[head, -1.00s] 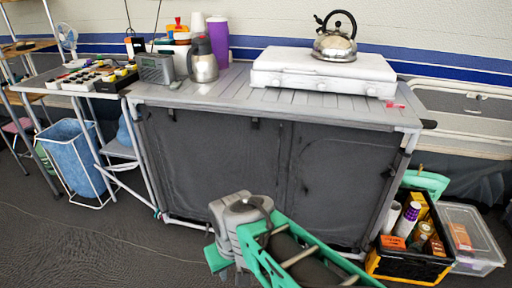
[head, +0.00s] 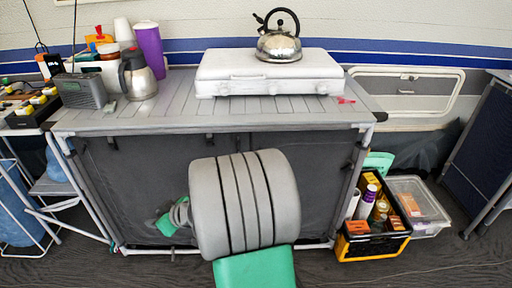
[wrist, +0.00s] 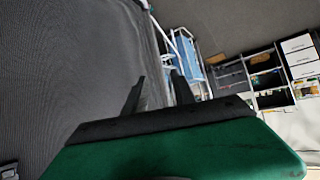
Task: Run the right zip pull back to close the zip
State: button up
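The camp kitchen stand (head: 130,121) has a dark fabric front (head: 115,190), where the zip is. I cannot make out the zip line or its right pull. My arm's grey links cover the middle and right of that front in the head view. My gripper is mostly hidden behind them, with only a bit of green and grey showing low at their left. In the wrist view my gripper (wrist: 157,86) has its two dark fingers apart with nothing seen between them. The fabric front (wrist: 85,60) runs along the left there, beside the fingers; contact cannot be told.
A white stove (head: 270,75) with a kettle (head: 279,47) stands on top, and a steel jug (head: 138,76) at the left. A black and yellow crate (head: 353,247) and a clear box (head: 424,224) stand on the floor at the right. A shelf unit (wrist: 268,82) shows far off.

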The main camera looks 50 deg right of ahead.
jog(key=s+d+r+m+t+h+p, duration=0.1)
jog(key=d+r+m+t+h, duration=0.15)
jog(key=d, duration=0.45)
jog(key=s+d+r+m+t+h+p, duration=0.1)
jog(key=d+m+h, duration=0.15)
jog(key=d, duration=0.45)
jog(key=s+d+r+m+t+h, duration=0.1)
jog(key=s+d+r+h, duration=0.15)
jog(key=d, duration=0.35)
jog(key=s+d+m+g+h+p, duration=0.1)
jog(key=s+d+m+g+h, duration=0.4)
jog(key=s+d+h, duration=0.55)
jog(key=w+d+m+t+y+p, duration=0.1)
jog(key=w+d+y+p, duration=0.1)
jog(key=w+d+p, duration=0.2)
jog(key=d, duration=0.3)
jog(key=shift+w+f, duration=0.4)
jog(key=shift+t, duration=0.25)
jog(key=shift+c, duration=0.3)
grip_shut()
